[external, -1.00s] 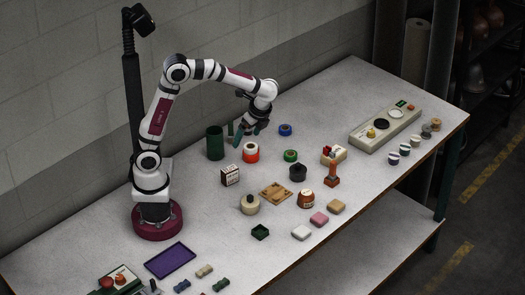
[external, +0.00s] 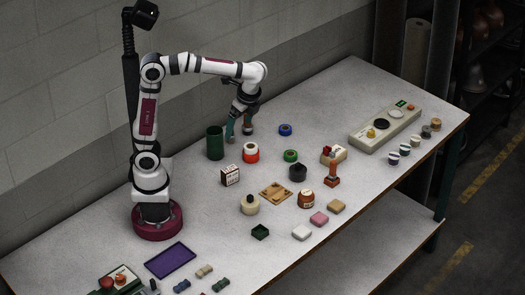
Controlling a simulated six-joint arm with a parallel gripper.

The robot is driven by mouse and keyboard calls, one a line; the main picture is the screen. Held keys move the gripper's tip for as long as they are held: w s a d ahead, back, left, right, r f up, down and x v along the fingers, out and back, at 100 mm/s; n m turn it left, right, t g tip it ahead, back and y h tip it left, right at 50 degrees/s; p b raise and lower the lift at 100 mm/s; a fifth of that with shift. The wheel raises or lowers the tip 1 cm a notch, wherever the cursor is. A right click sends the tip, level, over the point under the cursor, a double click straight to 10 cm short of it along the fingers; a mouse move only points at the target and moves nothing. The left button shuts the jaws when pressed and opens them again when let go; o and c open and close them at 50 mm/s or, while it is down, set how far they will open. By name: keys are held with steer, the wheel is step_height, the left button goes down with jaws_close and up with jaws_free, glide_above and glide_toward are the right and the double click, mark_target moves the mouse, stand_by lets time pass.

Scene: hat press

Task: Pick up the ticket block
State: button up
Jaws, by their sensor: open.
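No thing in view is plainly marked as the ticket block. A small white block with dark print (external: 230,175) stands on the table in front of the green cup, and I cannot tell if it is the ticket block. My gripper (external: 238,136) points down with its teal fingers apart. It is behind the orange and white roll (external: 251,153) and to the right of the dark green cup (external: 215,143). I see nothing held between the fingers. The fingertips are low, and whether they touch the table is too small to tell.
A blue ring (external: 285,130), a green ring (external: 290,156) and a black round pot (external: 298,172) stand to the right. A wooden plate (external: 275,193) and a cream jar (external: 250,204) are nearer the front. A purple tray (external: 170,260) lies at the front left.

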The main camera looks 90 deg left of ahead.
steer(key=s+d+f+n+t, duration=0.1)
steer(key=s+d+f, duration=0.1)
steer(key=s+f, duration=0.2)
steer(key=s+d+f+n+t+h, duration=0.1)
steer(key=s+d+f, duration=0.2)
steer(key=s, duration=0.7)
steer(key=shift+s+d+f, duration=0.2)
steer(key=shift+s+f, duration=0.15)
steer(key=shift+f, duration=0.55)
